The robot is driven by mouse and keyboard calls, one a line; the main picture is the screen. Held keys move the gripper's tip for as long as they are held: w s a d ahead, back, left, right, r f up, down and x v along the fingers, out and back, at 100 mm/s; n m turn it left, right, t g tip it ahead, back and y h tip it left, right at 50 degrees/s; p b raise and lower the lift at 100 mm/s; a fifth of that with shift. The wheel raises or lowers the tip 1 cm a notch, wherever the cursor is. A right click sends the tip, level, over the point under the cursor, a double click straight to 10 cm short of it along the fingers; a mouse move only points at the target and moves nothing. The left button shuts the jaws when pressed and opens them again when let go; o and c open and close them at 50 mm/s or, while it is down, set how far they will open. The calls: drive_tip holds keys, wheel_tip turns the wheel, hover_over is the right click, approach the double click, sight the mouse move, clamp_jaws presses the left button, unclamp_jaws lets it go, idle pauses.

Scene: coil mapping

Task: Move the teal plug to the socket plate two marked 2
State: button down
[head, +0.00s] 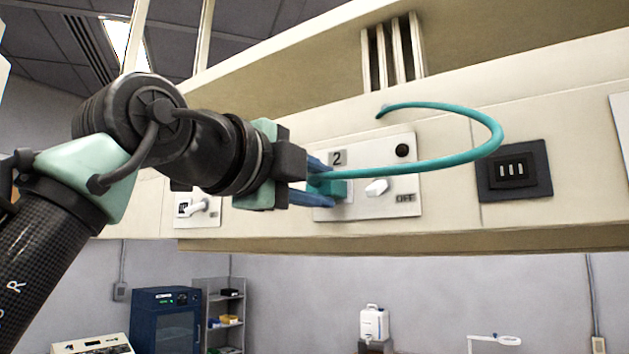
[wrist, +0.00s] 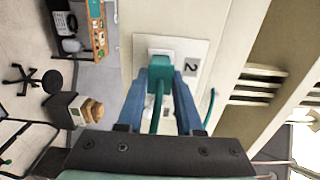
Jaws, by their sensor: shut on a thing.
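The teal plug (head: 333,188) is between the blue fingers of my gripper (head: 322,182), which is shut on it. The socket plate two (head: 365,209) is a pale plate marked 2 on the wall panel, with a white switch above an OFF label and a black round knob. In the wrist view the plug (wrist: 159,76) is in front of a white socket on the plate (wrist: 198,50), at or very near its face; its seating depth is hidden. The teal cable (head: 440,166) loops right from the plug and curls back to the panel above the plate.
Another plate with a white plug (head: 198,206) is left of my gripper, partly behind my arm. A black outlet panel (head: 515,170) is on the right. Several upright bars (head: 393,55) stand above the panel. The space in front of the panel's right side holds only the cable loop.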

idle(0.3)
drive_tip(key=shift+c, duration=2.4)
unclamp_jaws()
